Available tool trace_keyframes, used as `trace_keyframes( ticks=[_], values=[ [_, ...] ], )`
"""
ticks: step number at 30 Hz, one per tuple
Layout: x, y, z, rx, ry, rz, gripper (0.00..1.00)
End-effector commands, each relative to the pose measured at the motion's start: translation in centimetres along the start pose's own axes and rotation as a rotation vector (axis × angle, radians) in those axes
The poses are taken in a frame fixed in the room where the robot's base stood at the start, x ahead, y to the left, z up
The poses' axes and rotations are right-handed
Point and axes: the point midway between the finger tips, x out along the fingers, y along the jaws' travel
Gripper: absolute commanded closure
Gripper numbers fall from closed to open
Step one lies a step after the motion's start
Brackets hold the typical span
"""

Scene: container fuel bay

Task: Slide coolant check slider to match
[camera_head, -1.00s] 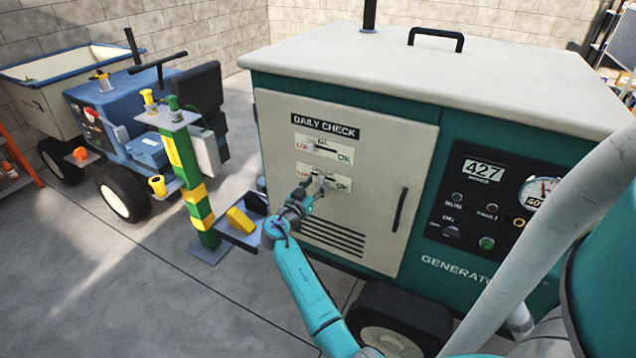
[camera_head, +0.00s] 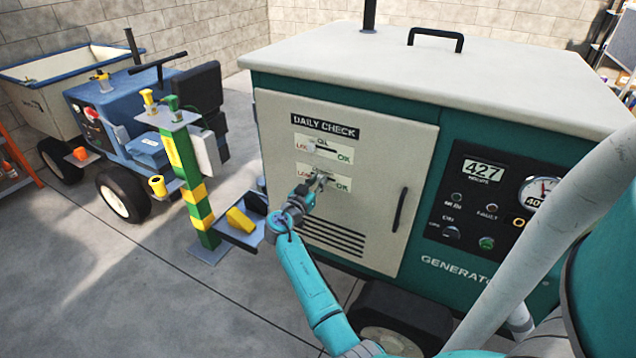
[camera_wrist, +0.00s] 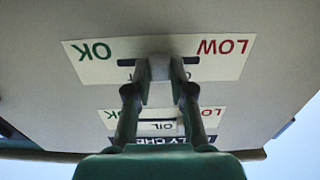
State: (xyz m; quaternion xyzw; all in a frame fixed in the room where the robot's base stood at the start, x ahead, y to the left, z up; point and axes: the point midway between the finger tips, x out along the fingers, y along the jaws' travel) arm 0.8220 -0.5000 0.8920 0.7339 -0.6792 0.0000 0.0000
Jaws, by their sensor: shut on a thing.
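The coolant check slider is the lower one on the generator's door; its white plate (camera_head: 341,185) reads LOW at left and OK at right. My gripper (camera_head: 320,181) is at this plate, its fingers pointing into the door. In the wrist view the picture is upside down, and the plate (camera_wrist: 95,62) shows OK at left and LOW at right. There my gripper (camera_wrist: 160,68) is shut on the slider knob (camera_wrist: 160,70), around the middle of the dark slot. The fingers hide much of the knob and the label's word.
The oil slider plate (camera_head: 330,150) sits just above, its knob toward LOW. The door (camera_head: 380,150) has a black handle (camera_head: 400,209) at right and vents (camera_head: 333,238) below. A yellow-green post (camera_head: 185,165) and a blue cart (camera_head: 125,110) stand to the left.

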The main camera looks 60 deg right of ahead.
Motion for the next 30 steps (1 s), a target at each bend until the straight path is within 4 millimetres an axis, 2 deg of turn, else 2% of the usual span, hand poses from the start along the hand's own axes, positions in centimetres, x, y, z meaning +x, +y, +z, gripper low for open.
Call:
trace_keyframes(
  ticks=[7, 18, 19, 21, 22, 30],
  values=[
    [0.0, -3.2, -0.1, 0.000, -0.001, -0.002, 1.00],
    [-0.1, -3.9, -0.1, 0.001, 0.001, -0.005, 1.00],
    [-0.1, -3.9, -0.1, 0.001, 0.001, -0.005, 0.73],
    [-0.1, -3.9, -0.1, 0.001, 0.001, -0.006, 0.56],
    [-0.1, -3.9, -0.1, 0.001, 0.001, -0.005, 0.52],
    [-0.1, -3.8, -0.1, 0.001, 0.000, -0.002, 0.52]
  ],
)
